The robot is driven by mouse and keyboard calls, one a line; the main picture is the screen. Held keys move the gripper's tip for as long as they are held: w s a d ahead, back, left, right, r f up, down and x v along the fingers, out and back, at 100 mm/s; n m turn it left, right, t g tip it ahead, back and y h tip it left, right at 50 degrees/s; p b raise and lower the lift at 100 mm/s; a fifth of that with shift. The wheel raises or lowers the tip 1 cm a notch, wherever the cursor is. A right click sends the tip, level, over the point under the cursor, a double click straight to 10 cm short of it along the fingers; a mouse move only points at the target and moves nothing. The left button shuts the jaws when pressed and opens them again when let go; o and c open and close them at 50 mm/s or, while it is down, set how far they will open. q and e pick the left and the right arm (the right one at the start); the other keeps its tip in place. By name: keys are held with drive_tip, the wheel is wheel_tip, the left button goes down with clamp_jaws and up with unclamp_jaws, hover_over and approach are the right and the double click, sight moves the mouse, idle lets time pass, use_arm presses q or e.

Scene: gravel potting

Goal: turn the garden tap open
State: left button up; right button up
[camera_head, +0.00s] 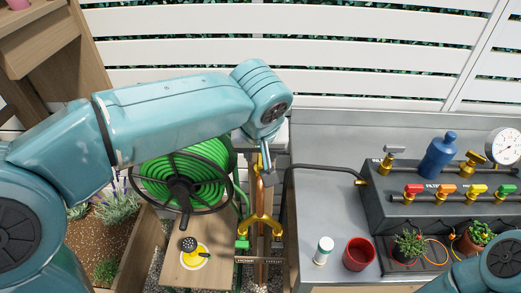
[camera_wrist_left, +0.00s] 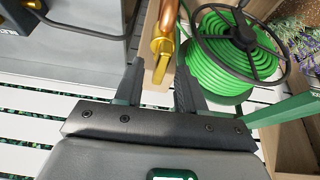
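The garden tap (camera_head: 262,228) is a brass fitting with yellow branches on an upright copper pipe (camera_head: 259,190), left of the grey bench. In the left wrist view a brass piece (camera_wrist_left: 161,45) on copper pipe lies just beyond my left gripper (camera_wrist_left: 160,88). The two dark fingers stand apart, one to each side of the line of that brass piece, with nothing clearly held between them. In the head view my left gripper (camera_head: 268,165) is mostly hidden under its wrist, above the tap. My right arm shows only at the lower right corner; its gripper is out of view.
A green hose reel (camera_head: 184,187) stands close left of the pipe. A grey bench (camera_head: 318,205) on the right carries a red cup (camera_head: 359,254), a white bottle (camera_head: 323,250) and a valve manifold (camera_head: 440,205). A black hose (camera_head: 325,168) runs to the manifold.

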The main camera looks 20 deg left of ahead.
use_arm(q)
drive_tip(key=p+v, duration=0.2)
drive_tip(key=v, duration=1.4)
drive_tip(key=shift+r, duration=0.2)
